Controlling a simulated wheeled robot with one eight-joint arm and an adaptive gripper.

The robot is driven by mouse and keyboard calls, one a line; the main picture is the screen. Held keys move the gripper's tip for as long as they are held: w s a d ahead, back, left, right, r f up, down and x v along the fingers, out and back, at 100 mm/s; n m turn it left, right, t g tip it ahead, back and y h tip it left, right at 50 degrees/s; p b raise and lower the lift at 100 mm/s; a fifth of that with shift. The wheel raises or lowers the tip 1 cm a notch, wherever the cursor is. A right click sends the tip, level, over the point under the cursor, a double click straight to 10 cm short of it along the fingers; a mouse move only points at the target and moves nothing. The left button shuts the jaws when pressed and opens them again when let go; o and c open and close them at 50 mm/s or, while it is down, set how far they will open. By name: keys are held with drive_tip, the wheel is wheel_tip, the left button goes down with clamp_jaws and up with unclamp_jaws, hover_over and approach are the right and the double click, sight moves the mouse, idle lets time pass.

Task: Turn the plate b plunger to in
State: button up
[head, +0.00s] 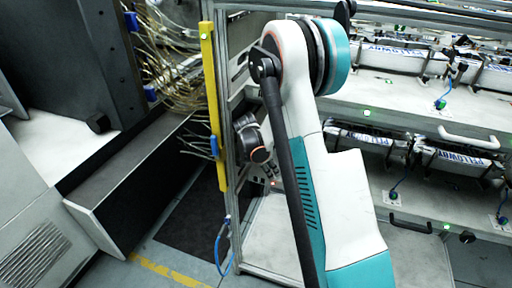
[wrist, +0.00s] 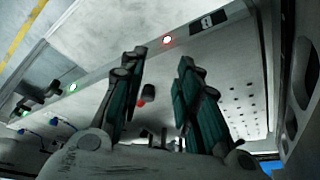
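My gripper (wrist: 160,58) is open in the wrist view, its two teal-padded fingers apart with nothing held between them. A small dark knob with a red spot (wrist: 147,103) shows low between the fingers, apart from both; I cannot tell whether it is the plate b plunger. Another black plunger-like knob (wrist: 32,100) sticks out from the panel at left in the wrist view. In the head view a black knob (head: 466,237) stands at the lower right beside a green light. No plate letter is readable. My arm hides much of the machine there, and the fingers are not clear.
In the wrist view, the pale panel edge (wrist: 120,62) carries a red-ringed light (wrist: 167,40), a green light (wrist: 72,87) and a black marked label (wrist: 207,21). In the head view, a yellow post (head: 213,100) and a metal frame stand left of my arm; handled shelves (head: 420,210) stand right.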

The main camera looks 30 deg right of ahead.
drive_tip(key=s+a+r+n+t, duration=0.1)
drive_tip(key=s+a+r+n, duration=0.1)
drive_tip(key=r, duration=0.4)
drive_tip(key=s+a+r+n+t, duration=0.1)
drive_tip(key=s+a+r+n, duration=0.1)
drive_tip(key=r, duration=0.4)
drive_tip(key=s+a+r+n+t+y, duration=0.1)
drive_tip(key=s+a+r+n, duration=0.1)
drive_tip(key=a+r, duration=0.3)
drive_tip(key=shift+a+r+n, duration=0.25)
drive_tip(key=shift+r+n, duration=0.15)
drive_tip(key=shift+n, duration=0.4)
drive_tip(key=shift+w, duration=0.1)
